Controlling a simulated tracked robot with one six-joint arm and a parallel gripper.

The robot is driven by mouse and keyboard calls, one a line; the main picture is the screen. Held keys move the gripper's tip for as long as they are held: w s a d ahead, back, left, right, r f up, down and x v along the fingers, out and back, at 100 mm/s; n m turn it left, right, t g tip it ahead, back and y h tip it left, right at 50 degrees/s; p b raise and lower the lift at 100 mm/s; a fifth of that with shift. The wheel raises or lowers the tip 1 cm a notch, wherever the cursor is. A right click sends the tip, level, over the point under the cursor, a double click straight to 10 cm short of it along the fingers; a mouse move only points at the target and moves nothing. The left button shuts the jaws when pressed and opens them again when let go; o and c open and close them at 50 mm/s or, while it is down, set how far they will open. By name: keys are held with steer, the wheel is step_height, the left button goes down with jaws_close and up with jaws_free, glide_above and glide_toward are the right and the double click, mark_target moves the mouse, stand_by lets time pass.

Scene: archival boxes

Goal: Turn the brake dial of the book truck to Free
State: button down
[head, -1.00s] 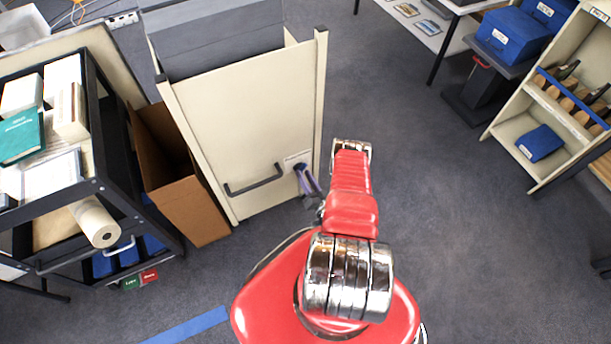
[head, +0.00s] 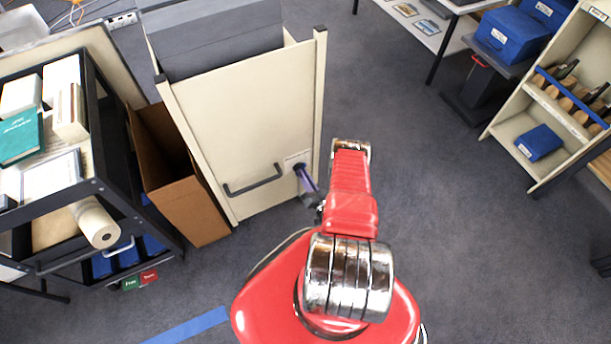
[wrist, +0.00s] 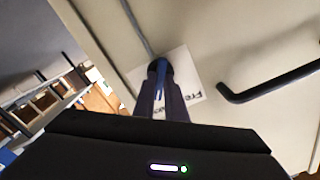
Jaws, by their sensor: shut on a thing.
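The book truck (head: 235,120) is a tall cream cart with a black bar handle (head: 254,182) on its end panel. Its brake dial (wrist: 160,70) is dark with a blue grip, low at the panel's right side in the head view. A white label plate (wrist: 194,88) lies behind it; part of the word "Free" shows, tilted, to the right of the dial in the wrist view. My gripper (wrist: 160,84) is shut on the dial's blue grip; in the head view the gripper (head: 302,174) reaches the panel. The fingers cover much of the dial, so its exact setting is unclear.
A cardboard box (head: 185,200) stands between the truck and a black shelf cart (head: 120,215) at left. A cream shelf unit (head: 540,110) and blue boxes (head: 512,35) are at right. Open carpet lies right of the truck.

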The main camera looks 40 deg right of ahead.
steer(key=shift+d+h, duration=0.15)
steer(key=shift+h, duration=0.15)
steer(key=shift+n, duration=0.3)
steer(key=n, duration=1.3)
steer(key=shift+a, duration=0.3)
steer(key=c, duration=1.8)
jaws_free()
